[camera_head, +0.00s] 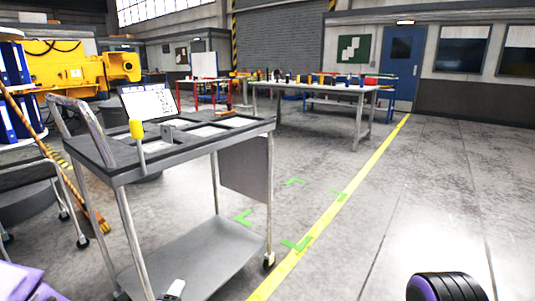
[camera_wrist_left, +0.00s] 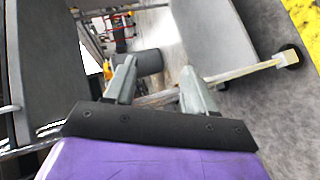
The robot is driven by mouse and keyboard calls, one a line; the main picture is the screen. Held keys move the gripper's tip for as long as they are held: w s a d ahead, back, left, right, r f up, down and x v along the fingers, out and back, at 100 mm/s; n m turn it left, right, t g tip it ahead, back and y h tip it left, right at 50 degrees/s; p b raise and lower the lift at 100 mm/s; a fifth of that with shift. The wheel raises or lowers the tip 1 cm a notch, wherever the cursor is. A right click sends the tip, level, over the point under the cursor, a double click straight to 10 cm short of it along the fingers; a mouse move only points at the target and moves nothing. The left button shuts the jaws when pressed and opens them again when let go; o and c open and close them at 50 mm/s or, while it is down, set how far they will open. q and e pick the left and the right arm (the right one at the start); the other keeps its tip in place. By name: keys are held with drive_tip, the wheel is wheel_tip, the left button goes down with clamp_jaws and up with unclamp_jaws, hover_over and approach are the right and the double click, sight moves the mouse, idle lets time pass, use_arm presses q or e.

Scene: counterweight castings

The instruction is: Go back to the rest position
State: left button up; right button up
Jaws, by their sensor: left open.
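My left gripper (camera_wrist_left: 158,85) shows in the left wrist view with its two grey fingers apart and nothing clearly held between them. A pale bar (camera_wrist_left: 240,73) with a yellow end runs behind the fingers; I cannot tell how far off it is. In the head view a purple part of my own arm is at the lower left corner. A small grey and dark piece (camera_head: 173,290) shows at the bottom edge, over the cart's lower shelf; I cannot tell what it is. My right gripper is out of view.
A grey cart (camera_head: 205,160) stands close at left, with a small grey block (camera_head: 167,132) and a yellow-topped post (camera_head: 136,130) on it. A broom (camera_head: 85,200) leans left of it. A workbench (camera_head: 310,86) stands behind. The floor at right is clear.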

use_arm(q)
drive_tip(key=s+a+f+m+g, duration=0.3)
drive_tip(key=s+f+m+g, duration=0.35)
drive_tip(key=s+f, duration=0.95)
drive_tip(key=s+a+f+m+g+y, duration=0.15)
drive_tip(key=s+f, duration=0.25)
drive_tip(key=s, duration=0.4)
drive_tip(key=s+a+f+m+g+y, duration=0.1)
drive_tip(key=s+a+f+g, duration=0.2)
drive_tip(key=s, duration=0.5)
wheel_tip(320, 180, up, 21)
drive_tip(key=p, duration=2.1)
drive_tip(key=shift+w+d+f, duration=0.15)
drive_tip(key=shift+w+d, duration=0.05)
drive_tip(key=shift+d, duration=0.1)
